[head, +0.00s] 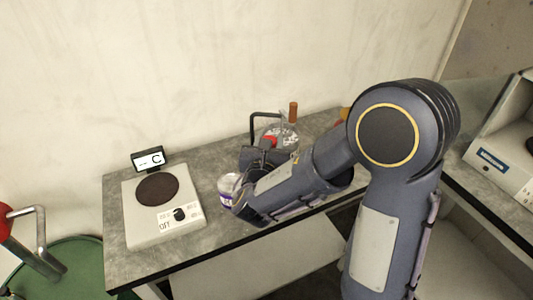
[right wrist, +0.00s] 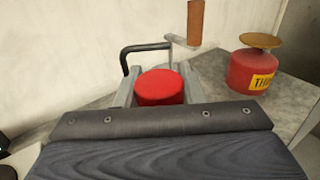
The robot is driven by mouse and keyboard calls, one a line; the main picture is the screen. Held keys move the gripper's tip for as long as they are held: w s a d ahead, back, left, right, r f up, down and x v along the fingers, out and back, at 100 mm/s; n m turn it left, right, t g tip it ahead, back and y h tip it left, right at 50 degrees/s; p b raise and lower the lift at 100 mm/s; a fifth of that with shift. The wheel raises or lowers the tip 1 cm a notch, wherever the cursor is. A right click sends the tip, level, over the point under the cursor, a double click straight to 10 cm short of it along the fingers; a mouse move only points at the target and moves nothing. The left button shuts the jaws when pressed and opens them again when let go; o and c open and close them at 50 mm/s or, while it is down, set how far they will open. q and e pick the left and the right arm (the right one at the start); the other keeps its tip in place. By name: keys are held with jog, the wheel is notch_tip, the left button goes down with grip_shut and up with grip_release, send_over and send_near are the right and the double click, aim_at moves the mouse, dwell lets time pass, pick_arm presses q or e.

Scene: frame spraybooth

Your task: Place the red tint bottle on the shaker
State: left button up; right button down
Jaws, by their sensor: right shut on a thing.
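The red tint bottle shows in the right wrist view as a round red top (right wrist: 160,87) between my two grey fingers. My right gripper (right wrist: 158,82) is shut on it. The shaker (head: 139,217) is a pale box with a dark round plate (head: 157,190), standing empty at the bench's left end. My left gripper is not in view.
A white and purple jar (head: 228,187) stands between shaker and gripper. Behind the gripper are a black bent handle (right wrist: 130,52) and a brown handle (right wrist: 195,22). A red can with a yellow label (right wrist: 251,72) stands to the right. A small display (head: 149,160) rises behind the shaker.

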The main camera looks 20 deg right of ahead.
jog(key=w+d+f, duration=0.1)
jog(key=w+f, duration=0.2)
jog(key=f, duration=0.4)
jog(key=shift+w+d+f, duration=0.15)
jog(key=shift+w+f, duration=0.1)
jog(key=shift+f, duration=0.05)
jog(key=shift+f, duration=0.2)
jog(key=c, duration=0.9)
grip_release()
jog(key=shift+c, duration=0.2)
